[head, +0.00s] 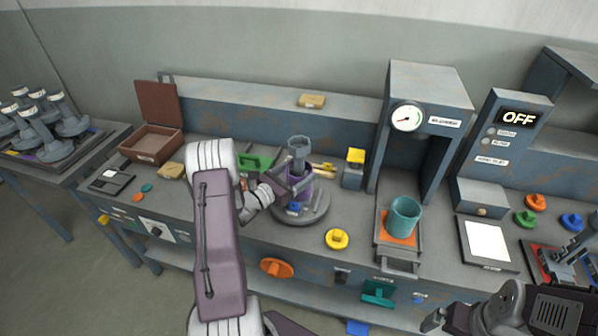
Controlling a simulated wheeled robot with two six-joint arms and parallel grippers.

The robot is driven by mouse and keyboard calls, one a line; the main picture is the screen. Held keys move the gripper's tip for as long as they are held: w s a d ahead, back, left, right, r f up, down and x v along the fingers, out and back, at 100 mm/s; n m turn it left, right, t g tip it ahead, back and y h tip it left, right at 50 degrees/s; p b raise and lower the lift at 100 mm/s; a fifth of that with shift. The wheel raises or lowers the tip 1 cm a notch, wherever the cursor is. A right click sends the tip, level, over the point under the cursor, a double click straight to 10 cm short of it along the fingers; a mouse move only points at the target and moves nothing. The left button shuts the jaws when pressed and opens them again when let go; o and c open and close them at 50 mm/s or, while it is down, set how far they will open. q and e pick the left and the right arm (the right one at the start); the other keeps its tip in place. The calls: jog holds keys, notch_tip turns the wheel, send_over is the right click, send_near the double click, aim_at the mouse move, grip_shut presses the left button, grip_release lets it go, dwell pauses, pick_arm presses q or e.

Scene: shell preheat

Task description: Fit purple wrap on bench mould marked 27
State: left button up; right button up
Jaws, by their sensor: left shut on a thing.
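A grey mould (299,147) stands upright on a round base (317,212) on the bench. The purple wrap (302,192) is at the mould's lower part, below its grey top. It looks to be around the mould, but my gripper hides part of it and I cannot tell how fully it is seated. My left gripper (290,187) is shut on the purple wrap, coming from the left. No number 27 can be read on the mould. Part of my right arm shows at the bottom right; its gripper (436,320) is dark and its jaws are unclear.
A teal cup (403,217) stands on an orange pad under the gauge press (427,100). A yellow ring (337,239) lies right of the mould base. An open brown box (152,143) is at the left. Several grey moulds (40,138) stand on the side table.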

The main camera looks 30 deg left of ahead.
aim_at(289, 179)
pick_arm(q)
jog(key=o, duration=1.4)
jog(key=b+v, duration=0.1)
jog(key=v, duration=0.8)
jog(key=shift+s, duration=0.1)
